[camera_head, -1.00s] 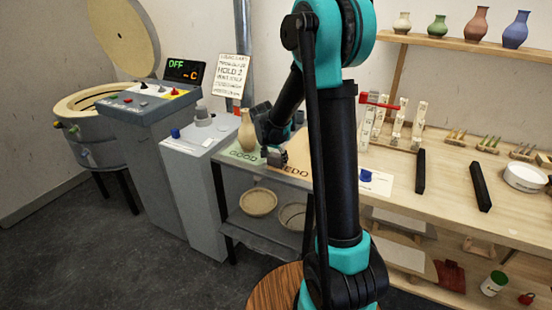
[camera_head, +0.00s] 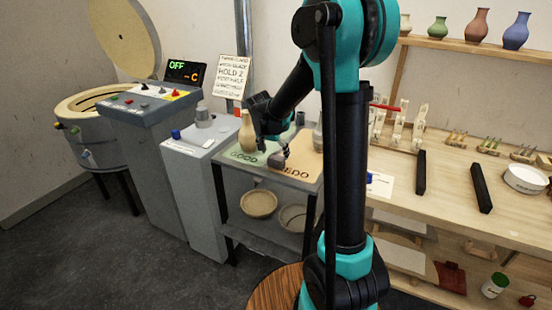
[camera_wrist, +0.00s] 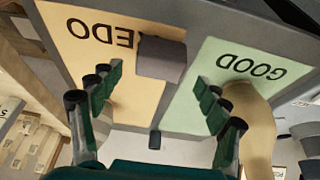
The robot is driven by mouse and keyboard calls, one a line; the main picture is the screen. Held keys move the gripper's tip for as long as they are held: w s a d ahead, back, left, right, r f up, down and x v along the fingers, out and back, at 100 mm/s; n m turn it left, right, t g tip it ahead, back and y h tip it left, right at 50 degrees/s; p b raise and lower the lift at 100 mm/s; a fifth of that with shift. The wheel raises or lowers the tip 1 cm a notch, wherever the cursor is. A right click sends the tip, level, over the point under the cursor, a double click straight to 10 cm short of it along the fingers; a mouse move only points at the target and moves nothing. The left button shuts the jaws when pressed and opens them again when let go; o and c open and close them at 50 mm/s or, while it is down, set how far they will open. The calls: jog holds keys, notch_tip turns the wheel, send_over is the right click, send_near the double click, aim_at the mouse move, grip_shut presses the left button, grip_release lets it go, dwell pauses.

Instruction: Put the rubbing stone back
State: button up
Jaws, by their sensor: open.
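A dark grey block, which looks like the rubbing stone (camera_head: 279,159), lies at the border of the green GOOD area (camera_head: 250,156) and the tan REDO area (camera_head: 308,162) of a small table. In the wrist view the block (camera_wrist: 162,60) lies across that border, just beyond my fingertips. My gripper (camera_head: 272,140) is over the table close to the block. In the wrist view my gripper (camera_wrist: 157,85) is open, its green fingers spread, with nothing held between them.
A tan vase (camera_head: 247,132) stands on the GOOD side, close to one finger in the wrist view (camera_wrist: 250,112). A greyish vase (camera_head: 318,137) stands on the REDO side. A wooden workbench (camera_head: 455,195) with dark bars and a white dish (camera_head: 525,178) is to the right.

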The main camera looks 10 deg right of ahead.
jog(key=v, duration=0.7)
jog(key=s+d+f+n+y, duration=0.1)
jog(key=s+f, duration=0.3)
jog(key=s, duration=0.5)
jog(key=s+d+f+n+y, duration=0.1)
jog(key=s+d+f+n, duration=0.2)
jog(key=s, duration=0.5)
jog(key=s+d+f+n, duration=0.2)
jog(key=s+f+n, duration=0.1)
jog(key=s, duration=0.6)
jog(key=shift+s+d+f+y, duration=0.35)
jog(key=shift+d+f+y, duration=0.05)
jog(key=shift+f, duration=0.4)
